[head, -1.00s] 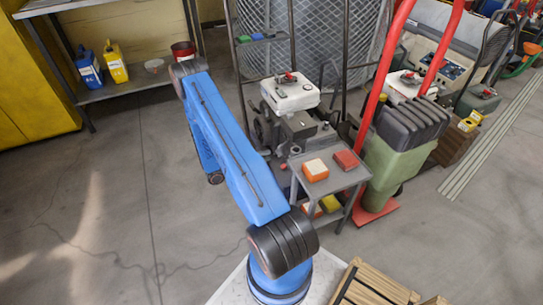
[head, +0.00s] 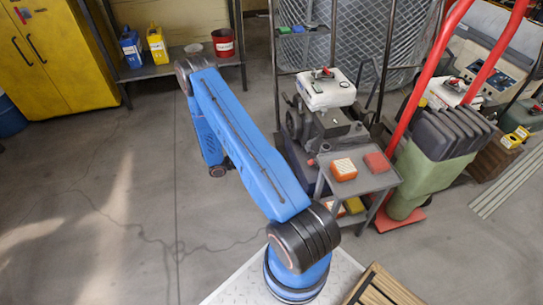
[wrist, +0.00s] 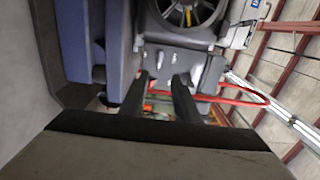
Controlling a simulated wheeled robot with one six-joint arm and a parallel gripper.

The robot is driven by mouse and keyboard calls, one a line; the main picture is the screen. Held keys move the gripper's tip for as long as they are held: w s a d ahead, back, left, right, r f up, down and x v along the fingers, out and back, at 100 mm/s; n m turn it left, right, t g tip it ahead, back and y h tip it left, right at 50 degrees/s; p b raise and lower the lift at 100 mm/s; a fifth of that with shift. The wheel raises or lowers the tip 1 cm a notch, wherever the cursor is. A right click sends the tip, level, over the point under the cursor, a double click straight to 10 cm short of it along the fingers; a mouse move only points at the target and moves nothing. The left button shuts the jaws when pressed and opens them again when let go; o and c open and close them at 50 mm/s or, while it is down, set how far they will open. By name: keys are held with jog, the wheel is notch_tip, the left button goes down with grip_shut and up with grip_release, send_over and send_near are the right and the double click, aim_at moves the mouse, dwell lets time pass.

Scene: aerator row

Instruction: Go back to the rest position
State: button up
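In the head view my blue arm is folded up from its base at the lower middle, reaching to the upper left. The gripper end is hidden behind the arm there. In the wrist view my gripper (wrist: 158,92) shows two dark fingers standing apart, with a gap between them. No object is visible between the fingertips. A grey machine with a round fan (wrist: 188,12) is beyond the fingers in the wrist view, apart from them.
A small grey cart (head: 362,182) with an orange box (head: 343,169) and a red box (head: 377,162) stands right of my arm, beside an engine with a white tank (head: 326,92). A yellow cabinet (head: 60,60) and shelf (head: 185,66) are behind. Floor at left is clear.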

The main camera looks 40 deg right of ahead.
dwell(0.4)
jog(key=s+a+r+m+t+y, duration=0.1)
jog(key=s+a+r+m+y, duration=0.25)
jog(key=r, duration=0.65)
jog(key=a+r+m+y, duration=0.2)
jog(key=a+r+m, duration=0.4)
jog(key=r, duration=0.4)
jog(key=s+a+r+m+t+y, duration=0.1)
jog(key=s+a+r+m+y, duration=0.15)
jog(key=r+m, duration=0.6)
jog(key=s+a+r+m+t+y, duration=0.7)
jog(key=s+a+r+m+t, duration=0.4)
jog(key=s+a+r, duration=0.6)
jog(key=shift+a+r+m+t+y, duration=0.35)
jog(key=shift+a+r+m, duration=0.4)
jog(key=shift+a, duration=0.45)
jog(key=shift+s+d, duration=0.1)
jog(key=shift+s, duration=0.1)
